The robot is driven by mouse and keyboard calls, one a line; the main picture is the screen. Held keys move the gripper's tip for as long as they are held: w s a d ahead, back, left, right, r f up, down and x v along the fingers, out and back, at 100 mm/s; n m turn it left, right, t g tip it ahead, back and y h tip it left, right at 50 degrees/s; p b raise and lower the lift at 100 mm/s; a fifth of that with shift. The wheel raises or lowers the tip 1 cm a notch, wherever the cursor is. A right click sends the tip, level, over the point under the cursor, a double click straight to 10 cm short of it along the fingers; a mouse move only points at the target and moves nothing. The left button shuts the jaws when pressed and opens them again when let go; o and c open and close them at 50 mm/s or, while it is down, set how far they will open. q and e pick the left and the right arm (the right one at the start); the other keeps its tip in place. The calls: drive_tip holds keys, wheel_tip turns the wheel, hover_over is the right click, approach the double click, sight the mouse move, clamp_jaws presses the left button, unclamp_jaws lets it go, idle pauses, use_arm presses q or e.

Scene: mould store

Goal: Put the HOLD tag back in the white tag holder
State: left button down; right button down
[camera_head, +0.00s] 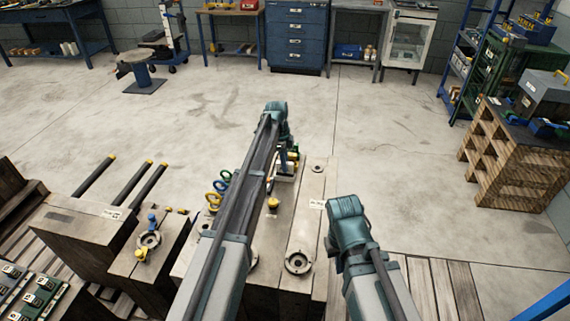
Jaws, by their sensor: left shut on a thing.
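My left gripper (285,153) hangs down at the far end of the left arm, over the far part of the middle mould block (280,228). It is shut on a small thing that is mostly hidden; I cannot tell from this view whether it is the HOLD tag. Small red and yellow parts (293,157) show beside the fingers. A small pale fitting (284,178) sits just below them and may be the white tag holder, but it is too small to be sure. My right arm ends in a teal wrist at the lower right; its gripper is hidden.
A round metal ring (298,262) is on the block's near part. Dark rods with yellow tips (132,184) stick out at the left. A wooden pallet stack (515,170) stands right.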

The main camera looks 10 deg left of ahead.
use_arm(q)
drive_tip(key=shift+f+b, duration=0.5)
drive_tip(key=shift+f, duration=0.05)
idle(0.4)
drive_tip(key=c, duration=0.7)
unclamp_jaws()
drive_tip(key=shift+o, duration=0.2)
drive_tip(key=shift+r, duration=0.1)
wheel_tip(320, 180, up, 14)
drive_tip(key=a+p, duration=0.1)
drive_tip(key=p, duration=1.2)
drive_tip(key=shift+a+f+p, duration=0.2)
drive_tip(key=shift+a+p, duration=0.15)
